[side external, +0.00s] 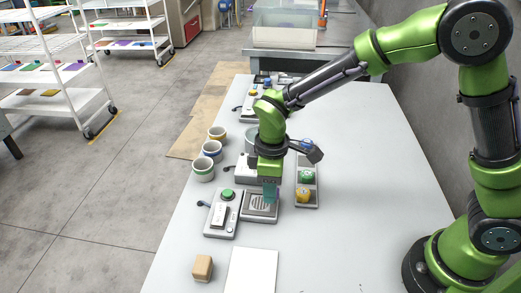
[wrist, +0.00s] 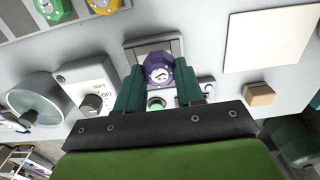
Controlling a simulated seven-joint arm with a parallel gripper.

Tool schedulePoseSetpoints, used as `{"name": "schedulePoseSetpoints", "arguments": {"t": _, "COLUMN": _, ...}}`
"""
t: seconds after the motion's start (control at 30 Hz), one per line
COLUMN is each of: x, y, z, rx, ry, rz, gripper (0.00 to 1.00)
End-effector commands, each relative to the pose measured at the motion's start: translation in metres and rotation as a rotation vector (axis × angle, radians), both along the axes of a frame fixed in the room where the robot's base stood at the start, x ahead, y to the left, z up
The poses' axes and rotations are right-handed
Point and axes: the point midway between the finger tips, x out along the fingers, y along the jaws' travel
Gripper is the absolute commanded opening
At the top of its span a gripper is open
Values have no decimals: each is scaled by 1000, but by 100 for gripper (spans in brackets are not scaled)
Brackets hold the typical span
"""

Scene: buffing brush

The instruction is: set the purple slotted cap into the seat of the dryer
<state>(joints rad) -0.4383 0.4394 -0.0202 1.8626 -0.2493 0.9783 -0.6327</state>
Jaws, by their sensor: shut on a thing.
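The purple slotted cap (wrist: 158,69) sits between the teal fingers of my gripper (wrist: 158,88) in the wrist view, with its pale slot facing the camera. The box's raised rim (wrist: 150,41) shows behind the cap in the wrist view. The cap is not distinguishable in the side view. I cannot tell whether the cap touches the box, and its seat is hidden.
A unit with a green button (side external: 228,193) stands left of the grille box. A tray (side external: 314,204) with green, yellow and blue caps lies to the right. Cups (side external: 203,171) line the left edge. A wooden block (side external: 203,267) and white sheet (side external: 251,272) lie in front.

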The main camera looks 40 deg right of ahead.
Motion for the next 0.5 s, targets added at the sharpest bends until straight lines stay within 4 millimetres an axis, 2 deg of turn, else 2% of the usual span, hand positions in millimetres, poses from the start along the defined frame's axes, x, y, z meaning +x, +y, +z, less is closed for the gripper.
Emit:
{"name": "schedulePoseSetpoints", "arguments": {"t": 0.1, "x": 18, "y": 9, "z": -2, "rx": -1, "ry": 1, "rz": 1, "gripper": 9}}
{"name": "schedulePoseSetpoints", "arguments": {"t": 0.2, "x": 25, "y": 12, "z": -3, "rx": 0, "ry": 1, "rz": 0, "gripper": 9}}
{"name": "schedulePoseSetpoints", "arguments": {"t": 0.27, "x": 27, "y": 12, "z": -5, "rx": -1, "ry": 2, "rz": 1, "gripper": 9}}
{"name": "schedulePoseSetpoints", "arguments": {"t": 0.5, "x": 27, "y": 12, "z": -35, "rx": -1, "ry": 3, "rz": 1, "gripper": 9}}
